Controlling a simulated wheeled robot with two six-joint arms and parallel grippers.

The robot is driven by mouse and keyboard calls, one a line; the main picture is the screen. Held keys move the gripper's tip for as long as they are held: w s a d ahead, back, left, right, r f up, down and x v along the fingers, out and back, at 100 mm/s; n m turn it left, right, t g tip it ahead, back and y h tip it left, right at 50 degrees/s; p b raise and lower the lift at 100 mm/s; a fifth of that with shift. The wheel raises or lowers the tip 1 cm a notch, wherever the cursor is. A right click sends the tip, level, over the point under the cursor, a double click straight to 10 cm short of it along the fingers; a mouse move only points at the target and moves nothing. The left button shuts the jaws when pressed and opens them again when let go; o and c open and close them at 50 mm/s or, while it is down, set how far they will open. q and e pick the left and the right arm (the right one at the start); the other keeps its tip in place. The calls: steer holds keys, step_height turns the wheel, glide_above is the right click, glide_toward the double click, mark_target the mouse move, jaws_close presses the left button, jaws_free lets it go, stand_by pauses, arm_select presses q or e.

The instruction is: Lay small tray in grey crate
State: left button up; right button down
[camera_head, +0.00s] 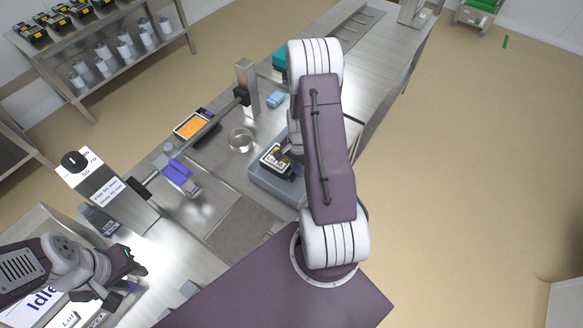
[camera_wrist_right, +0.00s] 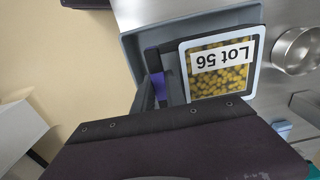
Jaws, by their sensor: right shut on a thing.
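The small tray (camera_head: 275,160) is dark-rimmed with a white label. In the right wrist view the small tray (camera_wrist_right: 222,65) has a pale rim, yellow round contents and a label reading "Lot 56", upside down. My right gripper (camera_head: 291,153) is shut on its edge; in the wrist view the fingers (camera_wrist_right: 160,85) grip its left side. The grey crate (camera_head: 262,190) lies under and around the tray; its wall (camera_wrist_right: 185,27) shows behind the tray. I cannot tell whether the tray touches the crate floor. My left gripper (camera_head: 135,263) is at the lower left, away from the crate, its opening unclear.
A round metal bowl (camera_head: 240,139) stands left of the crate. An orange-filled tray (camera_head: 192,125) and a purple object (camera_head: 178,173) lie further left near the sealer's bar. A blue item (camera_head: 275,99) lies behind. A sign-bearing post (camera_head: 90,180) stands near my left arm.

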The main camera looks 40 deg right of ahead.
mark_target(296, 187)
steer(key=shift+w+f+b, duration=0.1)
steer(key=shift+f+b, duration=0.25)
steer(key=shift+f, duration=0.15)
step_height(296, 187, down, 9)
steer(key=b, duration=0.7)
steer(key=shift+w+r, duration=0.1)
steer(key=shift+r, duration=0.05)
steer(key=shift+r, duration=0.1)
stand_by(0.5)
steer(key=c, duration=1.3)
jaws_free()
steer(key=c, duration=0.3)
steer(key=shift+r, duration=0.1)
